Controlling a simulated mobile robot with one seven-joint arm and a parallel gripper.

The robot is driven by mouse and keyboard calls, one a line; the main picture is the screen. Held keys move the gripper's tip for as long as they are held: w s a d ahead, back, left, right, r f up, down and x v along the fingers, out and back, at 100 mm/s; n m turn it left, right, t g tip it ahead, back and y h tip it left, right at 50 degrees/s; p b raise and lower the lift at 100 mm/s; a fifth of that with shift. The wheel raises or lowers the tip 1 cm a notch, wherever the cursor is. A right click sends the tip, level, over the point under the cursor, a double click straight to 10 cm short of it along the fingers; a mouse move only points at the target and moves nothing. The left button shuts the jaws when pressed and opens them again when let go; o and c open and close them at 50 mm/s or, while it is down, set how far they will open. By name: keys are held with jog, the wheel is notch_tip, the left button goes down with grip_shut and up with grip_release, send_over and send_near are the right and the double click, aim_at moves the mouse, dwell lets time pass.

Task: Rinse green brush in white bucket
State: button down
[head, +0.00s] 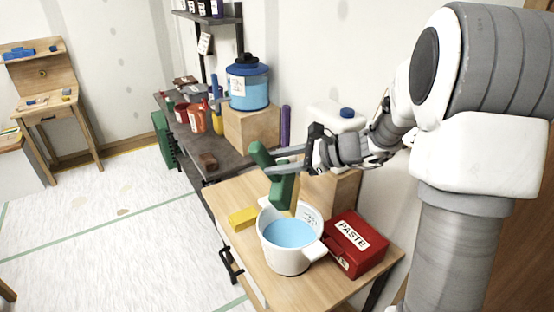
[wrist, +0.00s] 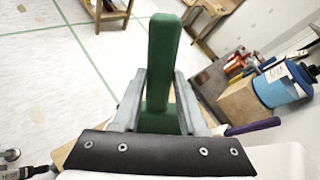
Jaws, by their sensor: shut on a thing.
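The green brush (head: 281,190) is held by my gripper (head: 274,166) above the white bucket. Its lower end, with yellowish bristles, hangs over the back part of the bucket's opening; I cannot tell whether the tips touch the water. The white bucket (head: 283,262) stands on the wooden table and holds light blue water (head: 290,233). In the wrist view the green brush (wrist: 164,62) stands up between the two fingers of my gripper (wrist: 160,95), which are shut on it. The bucket is hidden in the wrist view.
A red PASTE box (head: 356,243) stands right of the bucket, close to it. A yellow block (head: 242,217) lies at its left. A white jug (head: 338,116) and purple roll (head: 285,125) stand near my arm.

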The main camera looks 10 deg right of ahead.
aim_at(290, 205)
notch_tip(290, 205, down, 12)
jog(key=b, duration=0.9)
jog(key=shift+f, duration=0.15)
jog(key=shift+f, duration=1.3)
jog(key=shift+a, duration=0.1)
jog(key=shift+d+r, duration=0.1)
jog(key=shift+d, duration=1.1)
jog(key=shift+a, duration=0.1)
dwell(3.6)
